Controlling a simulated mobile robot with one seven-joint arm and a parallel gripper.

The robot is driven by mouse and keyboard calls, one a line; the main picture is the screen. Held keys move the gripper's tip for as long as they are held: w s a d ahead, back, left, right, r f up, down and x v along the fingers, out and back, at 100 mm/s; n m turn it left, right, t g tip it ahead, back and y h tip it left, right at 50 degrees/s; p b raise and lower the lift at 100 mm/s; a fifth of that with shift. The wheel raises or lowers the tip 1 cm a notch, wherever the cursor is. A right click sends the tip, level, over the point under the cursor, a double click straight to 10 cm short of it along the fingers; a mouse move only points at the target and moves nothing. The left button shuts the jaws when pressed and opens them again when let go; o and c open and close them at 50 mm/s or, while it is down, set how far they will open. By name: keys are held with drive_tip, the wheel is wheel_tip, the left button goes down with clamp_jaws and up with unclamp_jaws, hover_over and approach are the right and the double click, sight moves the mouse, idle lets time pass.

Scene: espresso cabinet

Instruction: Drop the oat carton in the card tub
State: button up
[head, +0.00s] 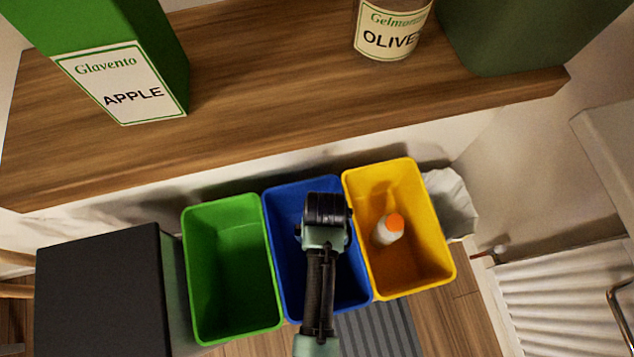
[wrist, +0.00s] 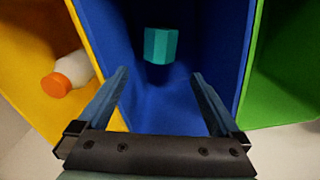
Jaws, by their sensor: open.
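My gripper (head: 326,210) is over the blue tub (head: 282,205) in the head view. In the wrist view its two fingers (wrist: 160,76) are spread apart with nothing between them. A small teal carton-like block (wrist: 160,45) is inside the blue tub, beyond the fingertips and apart from them. I cannot read a label on it, nor tell whether it rests on the tub's floor. In the head view my arm hides it. No tub shows a readable label, so the pictures do not name the card tub.
A green tub (head: 230,265) stands left of the blue one. A yellow tub (head: 425,240) on the right holds a white bottle with an orange cap (head: 388,230). A wooden shelf (head: 270,80) bears a green apple carton (head: 125,85) and an olive jar (head: 392,30).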

wheel_tip(320, 180, up, 11)
drive_tip(key=p, duration=0.3)
drive_tip(key=shift+f, duration=0.1)
